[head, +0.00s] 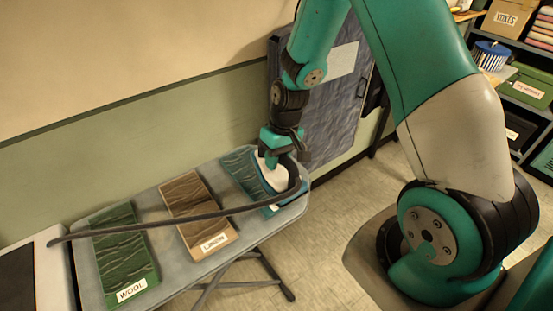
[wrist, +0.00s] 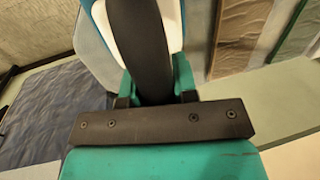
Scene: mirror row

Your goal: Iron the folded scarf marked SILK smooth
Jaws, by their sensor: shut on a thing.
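My gripper (head: 271,148) is shut on the black handle of an iron with a white body (head: 271,178). In the wrist view the handle (wrist: 143,45) runs between my gripper's teal fingers (wrist: 155,92). The iron is over a folded teal-blue scarf (head: 241,168) with wavy creases, at the right end of the ironing board (head: 163,222). The iron and its cord cover part of this scarf, and its label cannot be read. I cannot tell whether the iron's sole touches the cloth.
A brown scarf marked LINEN (head: 192,198) and a green scarf marked WOOL (head: 122,250) lie to the left. The dark cord (head: 200,218) crosses above both. A wrinkled grey-blue cloth (head: 333,110) hangs behind. Shelves (head: 518,95) with boxes stand at right.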

